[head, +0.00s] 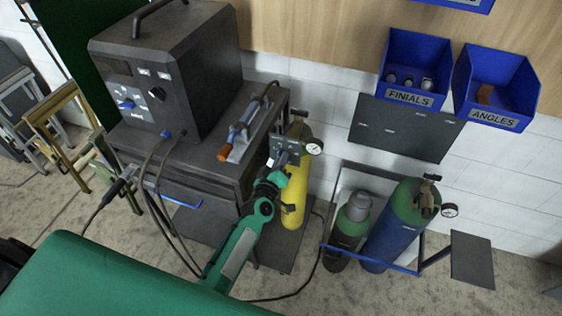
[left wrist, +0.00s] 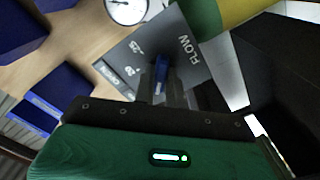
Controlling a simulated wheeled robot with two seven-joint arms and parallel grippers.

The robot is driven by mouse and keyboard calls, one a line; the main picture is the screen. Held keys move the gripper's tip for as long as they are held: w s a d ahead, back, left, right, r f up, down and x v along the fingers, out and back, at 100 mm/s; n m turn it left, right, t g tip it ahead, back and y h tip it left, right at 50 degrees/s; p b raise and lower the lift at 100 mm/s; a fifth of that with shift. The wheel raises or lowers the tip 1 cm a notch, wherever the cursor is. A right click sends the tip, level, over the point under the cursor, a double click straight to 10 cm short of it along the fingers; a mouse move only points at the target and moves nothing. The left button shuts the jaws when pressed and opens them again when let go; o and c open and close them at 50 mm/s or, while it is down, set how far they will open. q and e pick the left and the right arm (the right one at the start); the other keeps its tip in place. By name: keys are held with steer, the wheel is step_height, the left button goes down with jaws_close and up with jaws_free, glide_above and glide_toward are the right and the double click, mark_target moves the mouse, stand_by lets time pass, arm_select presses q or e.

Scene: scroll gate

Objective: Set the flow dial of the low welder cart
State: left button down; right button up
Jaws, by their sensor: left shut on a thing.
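The welder cart (head: 185,155) is a dark low cabinet with a grey welder box (head: 165,75) on top and a yellow cylinder (head: 295,200) at its right side. A small grey panel marked FLOW (left wrist: 187,45) is near the cylinder top; it also shows in the head view (head: 292,143). Its blue dial (left wrist: 161,66) lies between the fingers of my left gripper (left wrist: 161,84), which is shut on it. In the head view my green left arm reaches up to the panel, and the gripper (head: 283,160) partly hides it. My right gripper is not in view.
A pressure gauge (head: 314,147) sits just right of the panel. A rack with a blue cylinder (head: 393,230) and a green-topped grey cylinder (head: 347,230) stands to the right. Blue bins (head: 412,65) hang on the wall. Cables hang in front of the cart.

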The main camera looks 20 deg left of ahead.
arm_select(q)
steer(key=n+b, duration=0.1)
steer(key=n, duration=0.4)
steer(key=shift+f, duration=0.1)
steer(key=shift+n, duration=0.4)
steer(key=c, duration=1.5)
jaws_free()
steer(key=shift+a, duration=0.1)
steer(key=shift+o, duration=0.2)
steer(key=shift+s, duration=0.1)
steer(key=s+b, duration=0.3)
steer(key=s, duration=1)
steer(key=shift+s+a, duration=0.2)
steer(key=shift+s, duration=0.15)
